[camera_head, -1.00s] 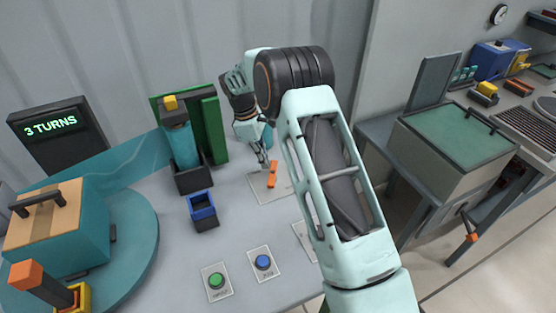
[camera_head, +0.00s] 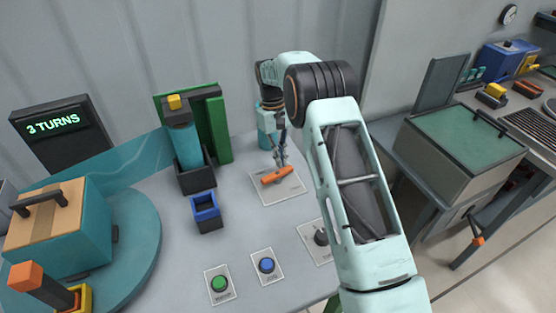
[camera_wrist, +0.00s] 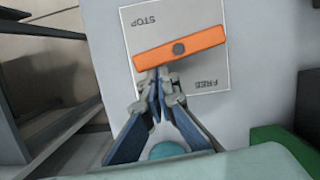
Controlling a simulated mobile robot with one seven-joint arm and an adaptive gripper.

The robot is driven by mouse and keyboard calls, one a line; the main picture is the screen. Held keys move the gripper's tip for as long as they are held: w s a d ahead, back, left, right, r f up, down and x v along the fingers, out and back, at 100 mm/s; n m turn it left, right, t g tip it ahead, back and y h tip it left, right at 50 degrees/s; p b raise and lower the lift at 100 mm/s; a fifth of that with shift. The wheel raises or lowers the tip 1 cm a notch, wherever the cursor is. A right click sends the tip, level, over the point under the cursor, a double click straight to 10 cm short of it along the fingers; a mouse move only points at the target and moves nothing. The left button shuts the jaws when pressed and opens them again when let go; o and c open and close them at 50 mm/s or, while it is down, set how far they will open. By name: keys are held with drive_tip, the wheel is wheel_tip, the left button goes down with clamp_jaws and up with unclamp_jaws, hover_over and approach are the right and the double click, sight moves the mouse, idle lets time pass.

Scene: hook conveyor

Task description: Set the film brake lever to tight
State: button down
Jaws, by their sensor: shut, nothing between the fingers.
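The film brake lever is an orange bar (camera_wrist: 200,46) on a dark central pivot, mounted on a white plate (camera_wrist: 207,84). The plate reads STOP and FREE, both upside down in the wrist view; no TIGHT label is readable. The bar lies nearly level there, tilted slightly. My gripper (camera_wrist: 160,72) is shut and empty, its tips at the bar's near edge, left of the pivot; they appear to touch it. In the head view the lever (camera_head: 278,176) lies slanted, with my gripper (camera_head: 282,160) just behind and above it.
A blue-rimmed box (camera_head: 206,211), a green button (camera_head: 219,284), a blue button (camera_head: 266,265) and a dark knob (camera_head: 321,237) sit on the grey table. A teal film roll (camera_head: 186,145) stands behind, left of the lever. A display (camera_head: 55,124) reads 3 TURNS.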

drive_tip(key=shift+s+d, duration=0.15)
drive_tip(key=shift+d, duration=0.2)
idle(0.5)
drive_tip(key=v, duration=1.2)
